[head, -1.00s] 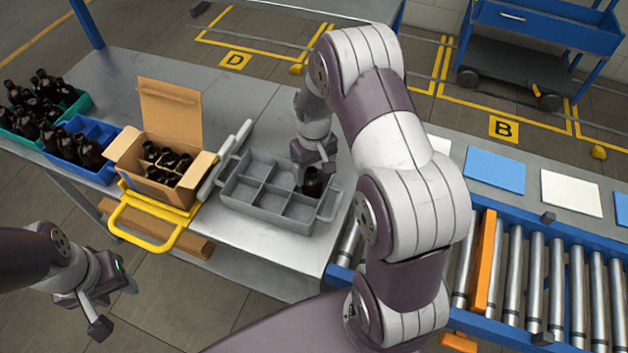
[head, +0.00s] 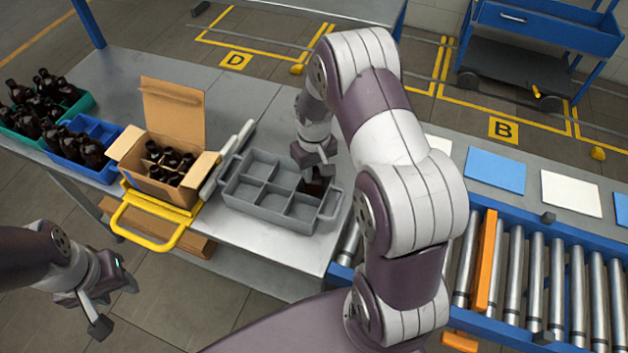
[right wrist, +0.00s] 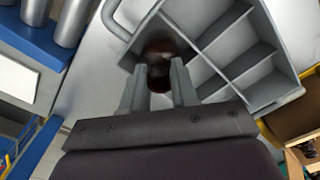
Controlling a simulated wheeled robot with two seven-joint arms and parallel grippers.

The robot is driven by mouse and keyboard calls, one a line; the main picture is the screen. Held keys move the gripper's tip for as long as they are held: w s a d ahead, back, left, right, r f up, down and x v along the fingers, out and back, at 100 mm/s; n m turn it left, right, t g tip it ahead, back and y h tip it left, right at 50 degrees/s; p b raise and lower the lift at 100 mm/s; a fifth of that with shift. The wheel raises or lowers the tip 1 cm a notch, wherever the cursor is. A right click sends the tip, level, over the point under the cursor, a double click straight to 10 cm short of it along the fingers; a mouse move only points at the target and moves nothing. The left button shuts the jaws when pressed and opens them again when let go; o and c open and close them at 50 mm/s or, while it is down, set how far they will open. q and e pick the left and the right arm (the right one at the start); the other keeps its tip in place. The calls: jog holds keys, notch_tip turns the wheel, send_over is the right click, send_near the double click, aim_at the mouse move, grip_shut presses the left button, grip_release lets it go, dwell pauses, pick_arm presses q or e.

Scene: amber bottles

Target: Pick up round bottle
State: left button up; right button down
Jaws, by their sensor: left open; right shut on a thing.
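A dark amber bottle (head: 313,187) is in the back right compartment of the grey divided tray (head: 262,212), mostly hidden by my right gripper. My right gripper (head: 314,168) is over that compartment, shut on the bottle. In the right wrist view the bottle (right wrist: 159,62) sits between the two fingers (right wrist: 158,90), inside the tray corner (right wrist: 215,30). Its full shape is hidden. The tray's other visible compartments look empty. My left gripper (head: 112,305) is open and empty, low at the left, away from the table.
An open cardboard box (head: 165,165) with several bottles stands left of the tray, by a yellow-handled carrier (head: 150,235). Blue (head: 95,130) and green (head: 75,103) crates of bottles stand further left. A roller conveyor (head: 530,280) is at the right.

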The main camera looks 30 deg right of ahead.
jog(key=shift+s+a+f, duration=0.15)
jog(key=shift+s+f, duration=0.3)
jog(key=shift+f, duration=0.05)
notch_tip(320, 180, up, 4)
jog(key=shift+w+r+b, duration=0.1)
jog(key=shift+w+b, duration=0.05)
jog(key=shift+b, duration=0.5)
jog(key=s+a+r+b, duration=0.1)
jog(key=s+a+r, duration=0.5)
jog(key=s, duration=0.3)
jog(key=shift+a+r, duration=0.3)
jog(key=shift+r, duration=0.3)
